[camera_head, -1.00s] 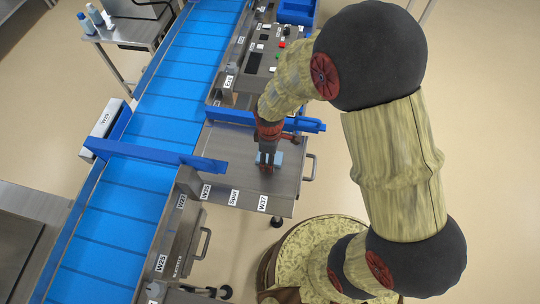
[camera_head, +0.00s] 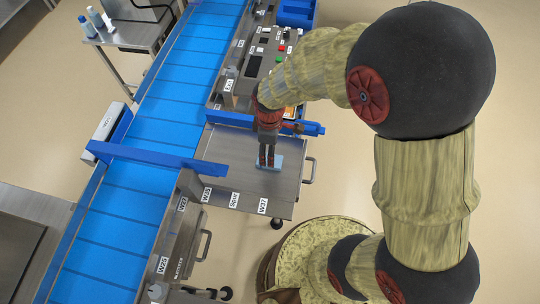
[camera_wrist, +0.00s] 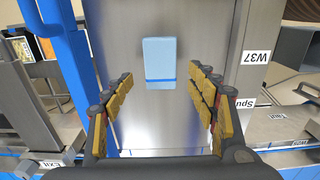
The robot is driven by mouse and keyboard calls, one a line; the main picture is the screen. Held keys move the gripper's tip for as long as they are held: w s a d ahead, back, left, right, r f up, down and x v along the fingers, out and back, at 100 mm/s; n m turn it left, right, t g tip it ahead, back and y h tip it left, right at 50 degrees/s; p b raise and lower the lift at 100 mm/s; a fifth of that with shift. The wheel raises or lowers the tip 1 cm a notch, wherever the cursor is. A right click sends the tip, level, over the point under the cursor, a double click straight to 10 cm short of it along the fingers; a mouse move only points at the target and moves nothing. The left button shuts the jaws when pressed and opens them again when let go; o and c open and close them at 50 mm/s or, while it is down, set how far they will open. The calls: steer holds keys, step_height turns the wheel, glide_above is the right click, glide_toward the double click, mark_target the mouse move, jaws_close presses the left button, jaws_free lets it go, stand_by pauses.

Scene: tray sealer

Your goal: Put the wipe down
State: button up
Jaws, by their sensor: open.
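The wipe is a small light-blue folded rectangle (camera_wrist: 158,61). It lies flat on the bare steel surface (camera_head: 222,152) beside the conveyor, and it also shows in the head view (camera_head: 278,163). My gripper (camera_wrist: 160,92) is open, with one finger on each side and nothing between the fingers. In the wrist view the wipe lies beyond the fingertips, apart from both. In the head view my gripper (camera_head: 266,163) is over the wipe's left part and hides some of it.
The blue conveyor belt (camera_head: 160,127) runs along the left of the steel surface. A blue bar (camera_head: 150,156) crosses it. A control panel (camera_head: 264,60) with buttons stands behind. Labels such as W37 (camera_head: 263,206) line the front edge. The steel around the wipe is clear.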

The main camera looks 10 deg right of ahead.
steer(key=s+d+r+m+t, duration=0.1)
steer(key=s+d+r+m, duration=0.15)
steer(key=r, duration=0.75)
steer(key=s+d+r+m+t, duration=0.15)
steer(key=d+r+m, duration=0.25)
steer(key=r, duration=0.6)
steer(key=s+d+r+m+t, duration=0.3)
steer(key=s+d+r+m, duration=0.2)
steer(key=s+r+m, duration=0.2)
steer(key=shift+s+d+r, duration=0.25)
steer(key=shift+s+r, duration=0.3)
steer(key=shift+s, duration=0.05)
steer(key=shift+m, duration=0.25)
steer(key=shift+s, duration=0.1)
